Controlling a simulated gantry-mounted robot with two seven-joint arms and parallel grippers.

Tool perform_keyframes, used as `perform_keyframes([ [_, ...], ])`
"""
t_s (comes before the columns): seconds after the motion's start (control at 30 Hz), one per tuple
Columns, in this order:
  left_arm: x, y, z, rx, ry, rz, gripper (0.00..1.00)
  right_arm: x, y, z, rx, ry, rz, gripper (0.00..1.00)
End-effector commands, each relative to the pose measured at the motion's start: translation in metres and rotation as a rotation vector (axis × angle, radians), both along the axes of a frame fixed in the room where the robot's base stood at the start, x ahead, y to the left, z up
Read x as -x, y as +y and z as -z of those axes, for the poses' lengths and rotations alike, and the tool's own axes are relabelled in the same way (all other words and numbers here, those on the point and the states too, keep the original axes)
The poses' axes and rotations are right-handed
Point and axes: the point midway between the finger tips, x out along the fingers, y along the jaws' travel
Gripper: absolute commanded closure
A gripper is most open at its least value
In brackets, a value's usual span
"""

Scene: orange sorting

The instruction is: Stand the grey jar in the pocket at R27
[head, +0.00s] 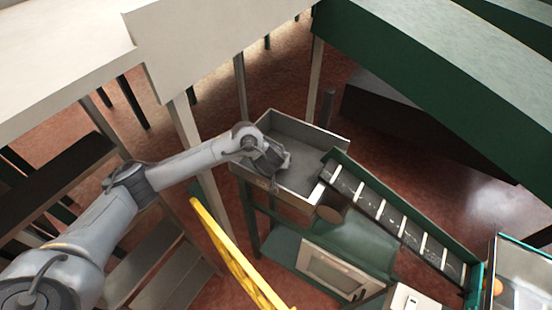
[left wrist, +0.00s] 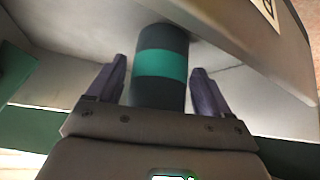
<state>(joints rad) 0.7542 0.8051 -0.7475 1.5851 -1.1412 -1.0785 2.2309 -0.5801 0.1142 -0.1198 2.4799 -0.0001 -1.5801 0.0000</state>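The grey jar (left wrist: 160,97), dark with a teal band, shows in the left wrist view between the two fingers of my left gripper (left wrist: 160,88). The fingers stand open on either side of it, with narrow gaps visible near the tips. The jar's lower part is hidden behind the gripper body. In the head view my left gripper (head: 272,163) reaches into the left part of a grey metal tray (head: 318,140), and I cannot make out the jar there. I see no pocket marked R27. My right gripper is not in view.
A pale tray wall with a partly visible label (left wrist: 268,10) is close in the left wrist view. In the head view, a slatted conveyor (head: 390,217) slopes down right from the tray. A yellow rail (head: 235,260) stands in front, and an orange (head: 497,287) is at far right.

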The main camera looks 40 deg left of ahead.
Motion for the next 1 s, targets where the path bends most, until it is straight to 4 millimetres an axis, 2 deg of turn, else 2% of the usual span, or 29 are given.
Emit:
perform_keyframes([
  [0.03, 0.0, 0.0, 0.0, 0.0, 0.0, 0.0, 0.12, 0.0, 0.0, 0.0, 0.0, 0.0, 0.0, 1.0],
  [0.07, 0.0, 0.0, 0.0, 0.0, 0.0, 0.0, 0.08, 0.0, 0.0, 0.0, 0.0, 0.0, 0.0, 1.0],
  [0.43, -0.001, 0.0, -0.006, 0.0, -0.002, 0.001, 0.08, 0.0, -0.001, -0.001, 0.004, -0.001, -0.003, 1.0],
  [0.8, 0.026, -0.017, -0.048, 0.002, 0.0, 0.003, 0.08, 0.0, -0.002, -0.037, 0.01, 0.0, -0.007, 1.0],
  [1.0, 0.037, -0.022, -0.06, 0.0, 0.001, 0.002, 0.08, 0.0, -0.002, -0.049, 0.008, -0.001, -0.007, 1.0],
])
